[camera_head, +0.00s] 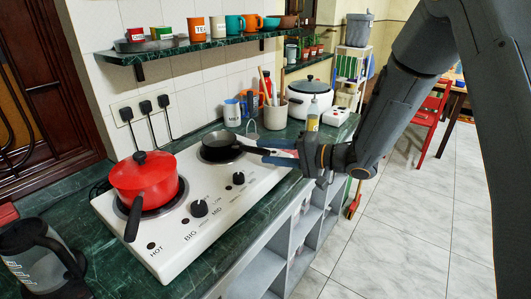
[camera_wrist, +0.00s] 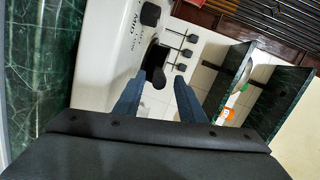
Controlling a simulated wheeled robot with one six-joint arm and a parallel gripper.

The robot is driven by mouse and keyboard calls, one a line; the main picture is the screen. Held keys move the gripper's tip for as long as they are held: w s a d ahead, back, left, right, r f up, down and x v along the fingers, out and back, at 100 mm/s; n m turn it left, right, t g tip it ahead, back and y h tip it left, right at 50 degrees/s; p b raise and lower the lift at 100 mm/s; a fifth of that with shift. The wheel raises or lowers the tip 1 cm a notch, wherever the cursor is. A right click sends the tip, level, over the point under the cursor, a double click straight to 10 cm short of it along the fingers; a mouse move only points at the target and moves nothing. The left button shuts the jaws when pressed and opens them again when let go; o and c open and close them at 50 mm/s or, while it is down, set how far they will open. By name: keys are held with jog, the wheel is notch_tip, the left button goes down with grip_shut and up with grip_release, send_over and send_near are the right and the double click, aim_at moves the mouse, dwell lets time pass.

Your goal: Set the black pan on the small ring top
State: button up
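The black pan (camera_head: 220,148) is at the right-hand ring of the white stove top (camera_head: 178,240), and seems to rest on it with its base level. A dark rim of that ring shows below the pan. Its handle points right, toward my gripper (camera_head: 278,151). In the wrist view the black handle end (camera_wrist: 158,79) lies between the two blue fingertips of my gripper (camera_wrist: 160,80), with gaps on both sides. The fingers are apart and do not look closed on it. The pan's bowl is mostly hidden in the wrist view.
A red lidded pot (camera_head: 144,182) stands on the left ring. A kettle (camera_head: 45,262) is at the front left. A blue-white mug (camera_head: 232,113), a utensil crock (camera_head: 272,125) and a white cooker (camera_head: 307,98) stand behind. A green shelf (camera_head: 190,45) hangs above.

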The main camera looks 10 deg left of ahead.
jog(key=d+f+m+t+h, duration=0.1)
jog(key=d+t+h, duration=0.2)
jog(key=d+h, duration=0.8)
jog(key=d+f+t+h, duration=0.2)
jog(key=d, duration=1.6)
jog(key=s+d+f+g+h, duration=0.1)
jog(key=s+g, duration=0.3)
jog(key=s, duration=0.7)
jog(key=s+d+f+n+g+h, duration=0.1)
jog(key=s+d+g, duration=0.2)
jog(key=s, duration=0.9)
jog(key=shift+s+d+f+n+g+b, duration=0.3)
jog(key=shift+d+g+b, duration=0.15)
jog(key=shift+g, duration=0.25)
